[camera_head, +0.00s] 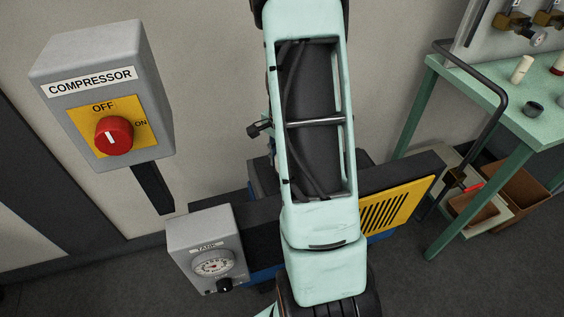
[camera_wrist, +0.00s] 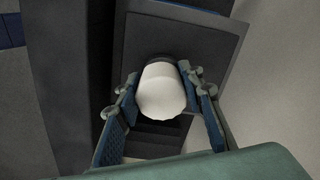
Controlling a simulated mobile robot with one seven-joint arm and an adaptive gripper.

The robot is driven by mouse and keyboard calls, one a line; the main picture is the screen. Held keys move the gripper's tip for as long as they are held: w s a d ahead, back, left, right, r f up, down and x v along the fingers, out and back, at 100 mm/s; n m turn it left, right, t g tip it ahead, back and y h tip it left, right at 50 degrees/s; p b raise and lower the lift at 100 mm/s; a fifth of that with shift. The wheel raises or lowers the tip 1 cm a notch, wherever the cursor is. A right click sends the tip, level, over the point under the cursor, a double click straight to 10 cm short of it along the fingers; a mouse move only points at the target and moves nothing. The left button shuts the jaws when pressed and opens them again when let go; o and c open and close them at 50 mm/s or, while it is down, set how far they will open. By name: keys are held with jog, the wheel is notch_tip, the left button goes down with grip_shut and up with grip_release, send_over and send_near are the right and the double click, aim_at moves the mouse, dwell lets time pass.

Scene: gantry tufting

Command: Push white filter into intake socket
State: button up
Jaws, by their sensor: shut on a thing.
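In the wrist view, my gripper (camera_wrist: 165,112) is shut on the white filter (camera_wrist: 162,97), a short pale cylinder between the two blue-padded fingers. The far end of the filter meets a dark round intake socket (camera_wrist: 158,59) on a dark square block. How deep the filter sits in the socket cannot be made out. In the head view, my own pale green arm fills the middle and hides the gripper, the filter and the socket.
A grey compressor switch box (camera_head: 105,45) with a red knob (camera_head: 114,134) is at the left. A grey tank gauge box (camera_head: 203,251) stands below it. A yellow slotted panel (camera_head: 398,207) is right of my arm. A green table (camera_head: 468,88) with small parts stands at the right.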

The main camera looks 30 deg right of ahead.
jog(key=shift+m, duration=1.3)
jog(key=shift+p, duration=0.3)
jog(key=shift+w+m+p, duration=0.15)
jog(key=shift+m+p, duration=0.5)
jog(key=shift+m, duration=0.95)
jog(key=shift+r+m+p, duration=0.1)
jog(key=shift+m+p, duration=0.25)
jog(key=shift+m, duration=0.15)
jog(key=shift+m+p, duration=0.45)
jog(key=shift+m, duration=0.65)
